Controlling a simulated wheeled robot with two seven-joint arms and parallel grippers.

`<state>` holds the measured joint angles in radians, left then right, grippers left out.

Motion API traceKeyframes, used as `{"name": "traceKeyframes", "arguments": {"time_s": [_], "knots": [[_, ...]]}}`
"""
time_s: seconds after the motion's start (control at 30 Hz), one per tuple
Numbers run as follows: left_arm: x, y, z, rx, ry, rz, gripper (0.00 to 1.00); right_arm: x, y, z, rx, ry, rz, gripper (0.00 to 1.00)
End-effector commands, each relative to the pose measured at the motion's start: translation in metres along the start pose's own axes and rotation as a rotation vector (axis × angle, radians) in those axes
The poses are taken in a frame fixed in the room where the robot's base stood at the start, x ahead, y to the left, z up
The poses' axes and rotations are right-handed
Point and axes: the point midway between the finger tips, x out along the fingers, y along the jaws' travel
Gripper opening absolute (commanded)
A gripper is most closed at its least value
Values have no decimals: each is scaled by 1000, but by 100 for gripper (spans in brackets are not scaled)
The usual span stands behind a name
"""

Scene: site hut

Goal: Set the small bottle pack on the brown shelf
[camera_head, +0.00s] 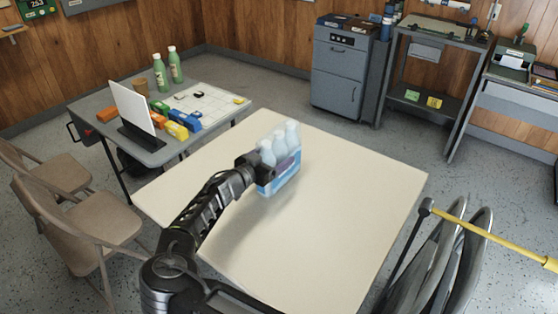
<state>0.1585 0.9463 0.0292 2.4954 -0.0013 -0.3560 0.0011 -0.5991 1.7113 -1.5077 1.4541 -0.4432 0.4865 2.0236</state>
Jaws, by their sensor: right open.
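The small bottle pack (284,176), several pale bottles in a clear wrap with a blue and purple label, stands upright on the cream table (330,230). My right gripper (254,164) is at the pack's left side with its jaws open. The pack hides the fingertips in part, so I cannot tell whether they touch it. My left gripper is not in view. No brown shelf shows clearly; only a small tan wall ledge (13,31) shows at the top left edge.
A grey desk (88,102) with green bottles (160,72), coloured boxes and a white panel stands behind left. Folding chairs (70,232) are at left. A grey cabinet (340,75) and metal rack (418,108) stand at the back. Folded chairs and a yellow pole (490,236) are at right.

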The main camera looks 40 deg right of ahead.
Motion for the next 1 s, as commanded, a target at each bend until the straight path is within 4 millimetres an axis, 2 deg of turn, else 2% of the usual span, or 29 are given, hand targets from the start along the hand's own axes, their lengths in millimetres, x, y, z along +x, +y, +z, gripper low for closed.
{"name": "traceKeyframes", "arguments": {"time_s": [0.27,1.0], "knots": [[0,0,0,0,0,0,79,0,0,0,0,0,0,83],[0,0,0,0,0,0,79,0,0,0,0,0,0,22]]}}
